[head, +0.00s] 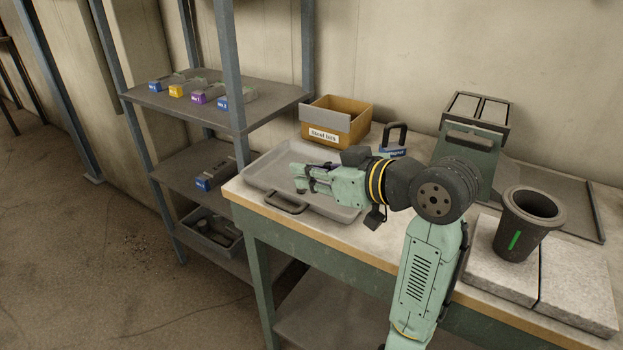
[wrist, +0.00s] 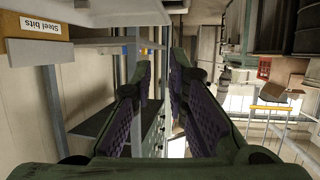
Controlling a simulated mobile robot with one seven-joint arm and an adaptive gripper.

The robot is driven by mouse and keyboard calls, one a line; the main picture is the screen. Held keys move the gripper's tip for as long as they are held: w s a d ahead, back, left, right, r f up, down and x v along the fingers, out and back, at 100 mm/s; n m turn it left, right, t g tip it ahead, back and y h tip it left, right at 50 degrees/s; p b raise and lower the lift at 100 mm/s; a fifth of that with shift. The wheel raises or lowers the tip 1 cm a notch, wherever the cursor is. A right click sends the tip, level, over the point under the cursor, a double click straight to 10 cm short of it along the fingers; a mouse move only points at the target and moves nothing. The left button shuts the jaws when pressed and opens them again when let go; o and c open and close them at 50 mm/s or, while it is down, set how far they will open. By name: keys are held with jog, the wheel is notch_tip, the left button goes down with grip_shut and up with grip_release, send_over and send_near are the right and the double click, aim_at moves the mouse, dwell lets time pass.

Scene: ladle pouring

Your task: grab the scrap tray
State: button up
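A wide, shallow grey tray (head: 264,176) lies on the left end of the workbench. It looks empty and carries no label that I can read. A dark handle (head: 286,203) stands on its near side. My gripper (head: 298,178) is above the tray in the head view and points left, with the handle below it. My arm hides part of the tray's right side. In the wrist view the two fingers of my gripper (wrist: 159,65) are apart, with nothing between them. I cannot tell the exact height over the tray.
A cardboard box (head: 343,115) labelled "Steel bits" stands behind the tray. A green machine (head: 470,148) and a dark pot (head: 528,222) on stone slabs (head: 575,288) are to the right. A metal shelf unit (head: 265,112) with small labelled boxes stands left of the bench (head: 330,238).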

aim_at(290, 190)
jog(key=shift+g+h, duration=0.3)
jog(key=shift+h, duration=0.1)
jog(key=shift+s+d+f, duration=1)
jog(key=shift+d+f, duration=0.2)
jog(key=shift+f, duration=0.05)
jog(key=x, duration=0.4)
jog(key=shift+w+a+f+p, duration=0.1)
jog(key=shift+w+f+p, duration=0.1)
jog(key=shift+f+p, duration=0.15)
jog(key=shift+p+x, duration=0.75)
jog(key=shift+x, duration=2.2)
jog(key=shift+f, duration=0.15)
jog(key=shift+c, duration=0.4)
grip_shut()
